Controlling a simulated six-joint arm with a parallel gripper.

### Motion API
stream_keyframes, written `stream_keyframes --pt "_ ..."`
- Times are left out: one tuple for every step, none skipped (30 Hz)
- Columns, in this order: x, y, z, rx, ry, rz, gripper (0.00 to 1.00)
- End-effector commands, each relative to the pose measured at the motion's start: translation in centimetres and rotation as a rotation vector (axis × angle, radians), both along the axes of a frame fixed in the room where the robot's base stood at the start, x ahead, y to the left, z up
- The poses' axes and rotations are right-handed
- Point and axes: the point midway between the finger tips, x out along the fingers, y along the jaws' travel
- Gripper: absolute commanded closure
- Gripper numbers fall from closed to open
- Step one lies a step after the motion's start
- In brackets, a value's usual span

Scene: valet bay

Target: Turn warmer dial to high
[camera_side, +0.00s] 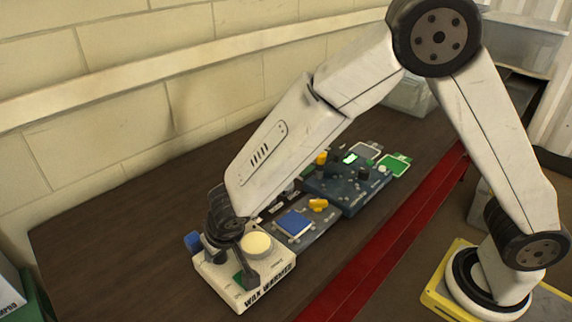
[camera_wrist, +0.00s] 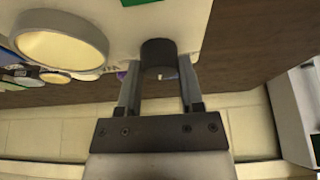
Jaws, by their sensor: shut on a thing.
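The wax warmer (camera_side: 215,285) is a cream box at the near left of the table, with lettering on its front and a round pot of pale wax (camera_side: 258,244) on top. The pot also shows at the upper left of the wrist view (camera_wrist: 60,40). My gripper (camera_side: 234,264) reaches down onto the warmer beside the pot. In the wrist view my gripper (camera_wrist: 158,70) is shut on the dark round dial (camera_wrist: 158,50), one finger on each side. The dial is hard to make out in the side view, and its setting cannot be read.
A grey tray (camera_side: 322,230) with a blue pad (camera_side: 293,223) and a yellow piece (camera_side: 318,204) lies right of the warmer. A dark blue unit (camera_side: 345,187) with knobs stands beyond. A blue object (camera_side: 192,240) is at the warmer's left. The table's left side (camera_side: 120,240) is clear.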

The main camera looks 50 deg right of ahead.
Motion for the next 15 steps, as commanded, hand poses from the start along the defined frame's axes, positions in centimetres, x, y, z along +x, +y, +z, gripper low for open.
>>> stream_keyframes --pt "0.02 0.10 0.00 0.000 -0.001 -0.025 1.00" --pt "0.02 0.10 0.01 0.000 -0.001 -0.042 1.00" --pt "0.03 0.12 0.01 -0.001 -0.001 -0.066 1.00" --pt "0.03 0.13 0.01 0.000 -0.001 -0.087 1.00" --pt "0.03 0.12 0.01 0.000 -0.001 -0.107 1.00" --pt "0.03 0.12 0.01 0.000 -0.001 -0.135 1.00" --pt "0.03 0.13 0.00 0.001 -0.001 -0.158 1.00" --pt "0.04 0.13 0.02 0.000 -0.001 -0.182 1.00" --pt "0.06 0.17 0.01 0.001 -0.001 -0.214 1.00" --pt "0.05 0.18 0.01 0.000 -0.001 -0.240 1.00" --pt "0.04 0.19 -0.02 0.000 -0.001 -0.265 1.00" --pt "0.04 0.20 -0.03 -0.001 -0.001 -0.303 1.00" --pt "0.05 0.22 -0.03 0.000 -0.001 -0.331 1.00" --pt "0.06 0.24 -0.01 0.000 -0.001 -0.360 1.00" --pt "0.06 0.25 -0.01 0.001 -0.001 -0.399 1.00"
